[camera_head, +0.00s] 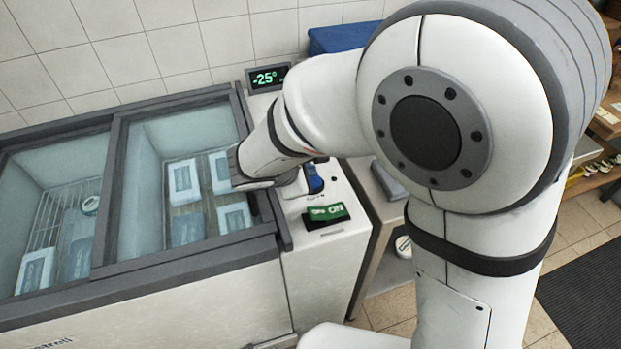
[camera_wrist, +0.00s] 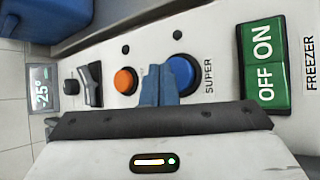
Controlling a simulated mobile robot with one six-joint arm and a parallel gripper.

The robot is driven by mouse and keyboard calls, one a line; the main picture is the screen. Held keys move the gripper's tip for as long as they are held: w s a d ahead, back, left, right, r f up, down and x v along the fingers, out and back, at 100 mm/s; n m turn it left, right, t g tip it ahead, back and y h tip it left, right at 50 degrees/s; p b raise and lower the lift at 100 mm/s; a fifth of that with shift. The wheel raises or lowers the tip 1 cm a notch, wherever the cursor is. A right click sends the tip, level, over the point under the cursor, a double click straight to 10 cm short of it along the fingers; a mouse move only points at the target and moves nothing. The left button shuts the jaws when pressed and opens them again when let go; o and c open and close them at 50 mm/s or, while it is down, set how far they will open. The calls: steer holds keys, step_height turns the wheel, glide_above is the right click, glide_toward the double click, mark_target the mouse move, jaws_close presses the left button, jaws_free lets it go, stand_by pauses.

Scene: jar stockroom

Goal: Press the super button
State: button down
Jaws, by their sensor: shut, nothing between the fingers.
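The super button is a round blue button (camera_wrist: 183,74) with a dark rim on the freezer's white control panel, with "SUPER" printed beside it in the wrist view. My gripper (camera_wrist: 158,70) is shut and empty. Its blue fingers stand between the orange button (camera_wrist: 125,80) and the blue button in the wrist view and overlap the blue button's left edge. I cannot tell whether the fingertips touch the panel or the button. In the head view my gripper (camera_head: 314,182) is over the panel, and the super button cannot be made out clearly there.
A green ON/OFF switch (camera_wrist: 264,67) sits right of the button, also seen in the head view (camera_head: 327,213). A black lever (camera_wrist: 91,84), a small knob (camera_wrist: 71,87) and a -25° display (camera_wrist: 43,88) are to the left. The glass-topped freezer (camera_head: 180,258) lies left of the panel.

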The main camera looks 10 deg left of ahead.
steer(key=shift+f, duration=0.1)
steer(key=shift+w+f+b, duration=0.1)
steer(key=shift+f+b, duration=0.25)
steer(key=shift+b, duration=0.15)
steer(key=shift+f+b, duration=0.5)
steer(key=shift+b, duration=0.05)
stand_by(0.5)
stand_by(0.3)
steer(key=shift+r+p, duration=0.65)
steer(key=shift+r, duration=0.3)
step_height(320, 180, up, 5)
steer(key=p, duration=0.3)
steer(key=shift+p, duration=0.4)
steer(key=shift+d, duration=0.1)
